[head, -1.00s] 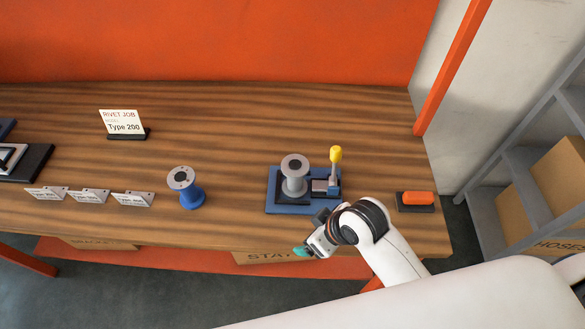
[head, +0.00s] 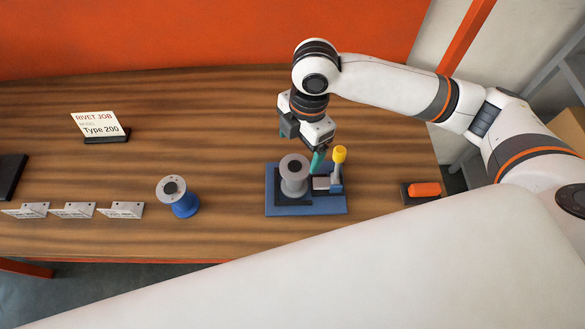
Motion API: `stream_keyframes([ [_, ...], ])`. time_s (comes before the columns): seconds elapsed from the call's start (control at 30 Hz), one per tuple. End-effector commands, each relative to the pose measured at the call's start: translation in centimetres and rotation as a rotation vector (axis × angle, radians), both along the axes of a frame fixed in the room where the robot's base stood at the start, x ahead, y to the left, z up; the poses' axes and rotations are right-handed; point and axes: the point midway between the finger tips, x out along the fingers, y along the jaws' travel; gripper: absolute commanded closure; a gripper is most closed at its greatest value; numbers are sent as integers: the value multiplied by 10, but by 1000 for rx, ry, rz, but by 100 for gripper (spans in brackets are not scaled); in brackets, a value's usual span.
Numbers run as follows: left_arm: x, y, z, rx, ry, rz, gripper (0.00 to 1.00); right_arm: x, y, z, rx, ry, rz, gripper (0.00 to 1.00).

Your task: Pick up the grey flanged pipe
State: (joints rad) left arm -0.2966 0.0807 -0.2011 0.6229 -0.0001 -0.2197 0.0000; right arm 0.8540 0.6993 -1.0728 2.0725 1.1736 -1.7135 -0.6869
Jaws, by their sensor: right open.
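The grey flanged pipe (head: 294,175) stands upright on the blue clamp fixture (head: 306,209) in the head view. A yellow-knobbed lever (head: 339,156) rises just to its right on the same fixture. My right gripper (head: 301,150) is open and points down above and just behind the pipe. One teal fingertip shows beside the pipe's right upper side, and the other is mostly hidden behind the gripper. I cannot tell whether a finger touches the pipe. My left gripper is not in view.
A blue flanged spool (head: 181,200) stands to the left, near several small label plates (head: 73,210). A Type 200 sign (head: 100,127) stands farther back. An orange-handled item (head: 424,190) lies at the right. The table's back middle is clear.

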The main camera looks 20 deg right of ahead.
Motion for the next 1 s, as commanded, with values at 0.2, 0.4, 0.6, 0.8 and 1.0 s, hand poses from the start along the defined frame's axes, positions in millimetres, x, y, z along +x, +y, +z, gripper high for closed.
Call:
stream_keyframes([
  [0.2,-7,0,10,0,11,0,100,-3,4,-37,-2,5,0,12],
  [0.4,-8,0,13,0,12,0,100,-2,7,-56,0,0,0,12],
  [0.6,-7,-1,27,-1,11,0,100,-1,9,-77,-1,4,-2,12],
  [0.8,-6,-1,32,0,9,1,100,-1,12,-105,0,1,-1,12],
  [1.0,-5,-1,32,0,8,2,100,0,13,-110,1,-2,0,12],
])
